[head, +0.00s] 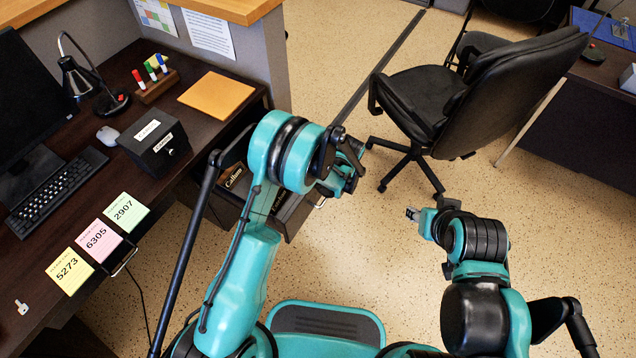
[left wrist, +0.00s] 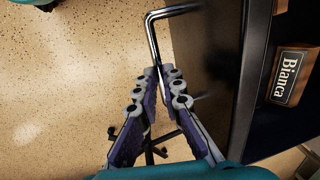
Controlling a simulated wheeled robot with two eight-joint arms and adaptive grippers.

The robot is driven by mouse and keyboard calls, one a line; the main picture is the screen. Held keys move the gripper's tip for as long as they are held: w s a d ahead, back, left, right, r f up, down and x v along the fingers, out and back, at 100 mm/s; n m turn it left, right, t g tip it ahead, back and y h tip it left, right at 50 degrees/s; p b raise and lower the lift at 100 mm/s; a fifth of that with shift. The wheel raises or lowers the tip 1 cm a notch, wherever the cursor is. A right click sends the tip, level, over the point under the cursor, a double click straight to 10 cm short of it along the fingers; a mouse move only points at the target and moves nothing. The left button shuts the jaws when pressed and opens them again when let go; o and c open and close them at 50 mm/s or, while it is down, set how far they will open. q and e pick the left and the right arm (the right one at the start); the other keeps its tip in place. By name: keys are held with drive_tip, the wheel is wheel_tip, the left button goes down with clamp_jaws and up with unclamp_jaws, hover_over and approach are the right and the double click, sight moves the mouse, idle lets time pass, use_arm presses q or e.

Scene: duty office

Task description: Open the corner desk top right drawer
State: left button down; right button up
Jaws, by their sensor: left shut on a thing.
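The corner desk (head: 190,75) has a dark drawer (head: 302,222) on its right side, partly hidden behind my left arm. The drawer stands out from the desk, and name plates show within its edges, so it appears pulled open. In the left wrist view its bent metal handle (left wrist: 152,38) runs down between my left fingers (left wrist: 166,72), which are shut on it. My left gripper (head: 345,172) is at the drawer front in the head view. My right gripper (head: 413,213) is over bare floor, apart from the desk; its finger gap is too small to judge.
A name plate reading Callum (head: 233,177) and one reading Bianca (left wrist: 289,77) show at the drawer. A black office chair (head: 470,95) stands beyond my grippers. The desk bears a black box (head: 154,145), keyboard (head: 55,190) and coloured notes (head: 98,240). Speckled floor (head: 370,260) is free ahead.

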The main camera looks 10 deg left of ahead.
use_arm(q)
drive_tip(key=shift+s+d, duration=0.35)
drive_tip(key=shift+d, duration=0.45)
drive_tip(key=c, duration=1.6)
unclamp_jaws()
drive_tip(key=shift+f, duration=0.1)
drive_tip(key=r, duration=0.4)
drive_tip(key=d+r, duration=0.1)
drive_tip(key=r, duration=0.3)
drive_tip(key=d+r, duration=0.1)
drive_tip(key=r, duration=0.3)
drive_tip(key=shift+s, duration=0.4)
